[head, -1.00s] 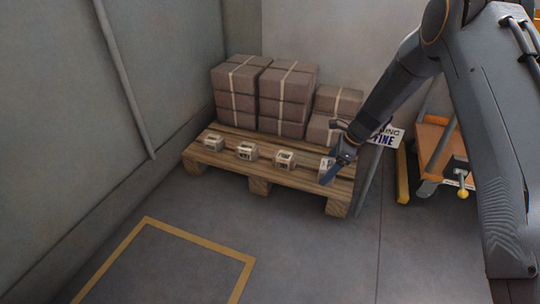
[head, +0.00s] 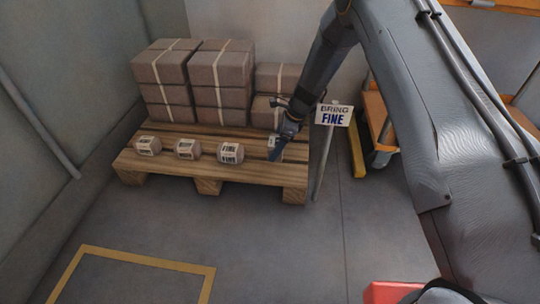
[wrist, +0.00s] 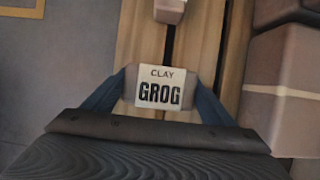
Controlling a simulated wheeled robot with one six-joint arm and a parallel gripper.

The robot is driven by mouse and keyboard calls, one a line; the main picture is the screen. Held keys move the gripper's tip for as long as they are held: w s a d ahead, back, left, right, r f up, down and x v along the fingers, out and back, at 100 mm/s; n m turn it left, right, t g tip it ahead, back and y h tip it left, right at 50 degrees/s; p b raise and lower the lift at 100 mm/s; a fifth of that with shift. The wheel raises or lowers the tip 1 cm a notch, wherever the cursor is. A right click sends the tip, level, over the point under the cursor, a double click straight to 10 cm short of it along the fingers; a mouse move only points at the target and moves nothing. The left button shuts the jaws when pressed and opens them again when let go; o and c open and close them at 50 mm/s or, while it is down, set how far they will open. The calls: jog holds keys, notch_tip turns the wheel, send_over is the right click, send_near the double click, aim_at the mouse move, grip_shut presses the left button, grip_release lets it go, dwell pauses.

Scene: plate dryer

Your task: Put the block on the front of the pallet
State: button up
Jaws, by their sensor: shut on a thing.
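My gripper (head: 276,152) is shut on a small pale block (head: 273,144) at the right end of the pallet (head: 160,165). In the wrist view the blue fingers of my gripper (wrist: 165,98) press the sides of this block (wrist: 166,72), whose label reads CLAY GROG. I cannot tell whether it still touches the planks. Three similar blocks sit in a row along the pallet's front part: a left one (head: 148,146), a middle one (head: 187,149) and one labelled FINE (head: 230,153). One neighbouring block (wrist: 170,10) shows at the wrist view's top edge.
Strapped brown cartons (head: 222,82) are stacked on the pallet's back. A sign (head: 335,115) reading BRING FINE stands on a post at the pallet's right corner. An orange cart (head: 378,118) is behind it. A yellow floor outline (head: 150,258) lies in front, on clear floor.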

notch_tip(320, 180, down, 5)
jog(key=shift+b, duration=1.2)
jog(key=o, duration=1.6)
